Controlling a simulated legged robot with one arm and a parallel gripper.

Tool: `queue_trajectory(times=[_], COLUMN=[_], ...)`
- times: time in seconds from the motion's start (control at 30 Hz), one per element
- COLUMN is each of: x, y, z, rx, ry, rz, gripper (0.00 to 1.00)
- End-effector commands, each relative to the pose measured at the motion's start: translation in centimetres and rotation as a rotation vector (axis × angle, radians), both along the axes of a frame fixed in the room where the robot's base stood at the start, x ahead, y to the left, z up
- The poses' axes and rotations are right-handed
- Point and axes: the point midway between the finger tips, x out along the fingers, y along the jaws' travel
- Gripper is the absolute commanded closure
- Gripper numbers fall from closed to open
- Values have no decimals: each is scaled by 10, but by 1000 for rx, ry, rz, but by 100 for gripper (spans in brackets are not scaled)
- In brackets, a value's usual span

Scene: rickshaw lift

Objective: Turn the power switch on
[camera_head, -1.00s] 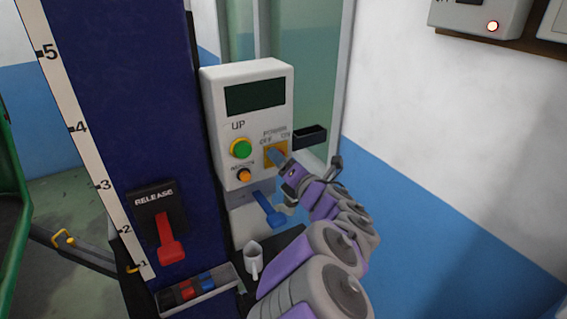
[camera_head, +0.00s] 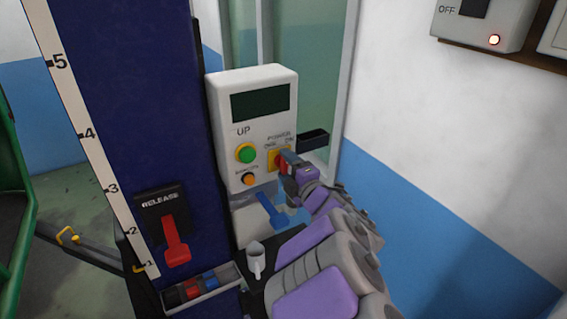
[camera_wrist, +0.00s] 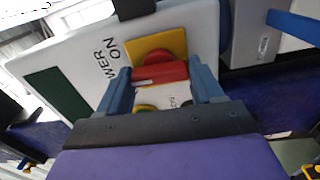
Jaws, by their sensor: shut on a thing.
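The power switch is a red knob (camera_wrist: 160,73) on a yellow plate (camera_wrist: 155,45), set in the front of a white control box (camera_head: 255,112). In the head view, the knob (camera_head: 281,161) is partly hidden by my gripper (camera_head: 286,160). In the wrist view, the blue-grey fingers of my gripper (camera_wrist: 161,78) stand on either side of the red knob and are shut on it. The "ON" print is beside the plate. The knob's exact angle is hard to tell.
A green "UP" button (camera_head: 246,153) and an orange button (camera_head: 249,179) sit left of the switch. A red release lever (camera_head: 176,240) is on the blue column. A wall is at right.

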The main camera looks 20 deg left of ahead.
Motion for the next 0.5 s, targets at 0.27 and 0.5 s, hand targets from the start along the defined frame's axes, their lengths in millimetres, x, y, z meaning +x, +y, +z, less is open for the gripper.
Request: queue_trajectory(times=[0.27,0.5], x=[1,1], y=[-5,-4], z=[-6,-8], rx=[157,280], ry=[213,359], rz=[-10,-11], gripper=[65,65])
